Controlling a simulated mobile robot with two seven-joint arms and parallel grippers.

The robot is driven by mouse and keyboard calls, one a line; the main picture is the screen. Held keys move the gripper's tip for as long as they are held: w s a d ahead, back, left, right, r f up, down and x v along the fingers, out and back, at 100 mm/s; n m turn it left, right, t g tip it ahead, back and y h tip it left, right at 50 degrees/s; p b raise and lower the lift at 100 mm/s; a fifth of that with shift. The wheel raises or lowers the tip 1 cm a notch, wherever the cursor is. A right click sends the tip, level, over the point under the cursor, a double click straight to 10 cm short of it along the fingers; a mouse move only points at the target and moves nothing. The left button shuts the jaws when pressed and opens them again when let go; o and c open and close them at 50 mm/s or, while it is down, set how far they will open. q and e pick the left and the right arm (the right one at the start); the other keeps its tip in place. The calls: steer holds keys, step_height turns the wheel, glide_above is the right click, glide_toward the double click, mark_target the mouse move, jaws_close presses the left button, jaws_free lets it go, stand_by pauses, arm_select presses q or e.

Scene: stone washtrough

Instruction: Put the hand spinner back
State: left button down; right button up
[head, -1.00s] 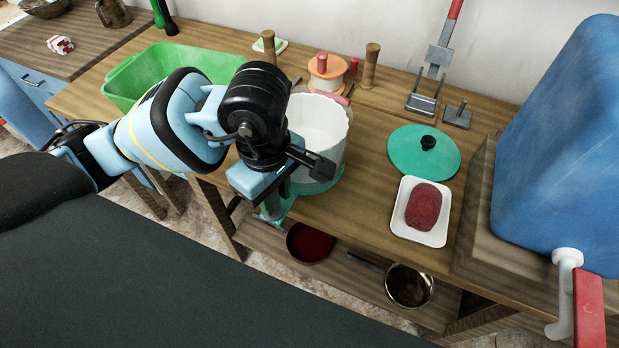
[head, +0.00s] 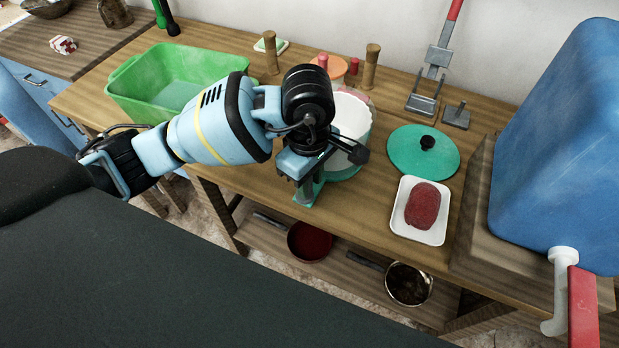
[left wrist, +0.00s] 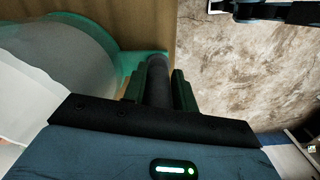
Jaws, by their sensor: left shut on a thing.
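The hand spinner (head: 352,118) appears to be the white tub with a teal base, on the wooden bench behind my left gripper. In the left wrist view its pale, blurred side (left wrist: 60,60) fills the upper left, with teal base beside it. My left gripper (head: 309,183) is at the bench's front edge, beside the tub. In the left wrist view the fingers (left wrist: 159,88) are shut on a dark upright cylinder (left wrist: 158,75), apparently the spinner's handle. The arm hides part of the tub. A teal lid (head: 408,163) with a black knob lies apart, to the right. My right gripper is not in view.
A green basin (head: 125,93) stands left. A white tray (head: 418,234) with a red-brown block and a large blue water container (head: 560,130) are right. Wooden pegs and an orange spool stand behind. Pans (head: 409,285) sit on the lower shelf. Bench is bare between lid and spinner.

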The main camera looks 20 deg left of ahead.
arm_select(q)
steer(key=shift+f, duration=0.2)
steer(key=shift+f, duration=0.2)
steer(key=c, duration=1.1)
jaws_free()
step_height(320, 180, up, 12)
steer(key=shift+a+r+p, duration=0.1)
steer(key=shift+r+p, duration=0.05)
steer(key=shift+p, duration=0.3)
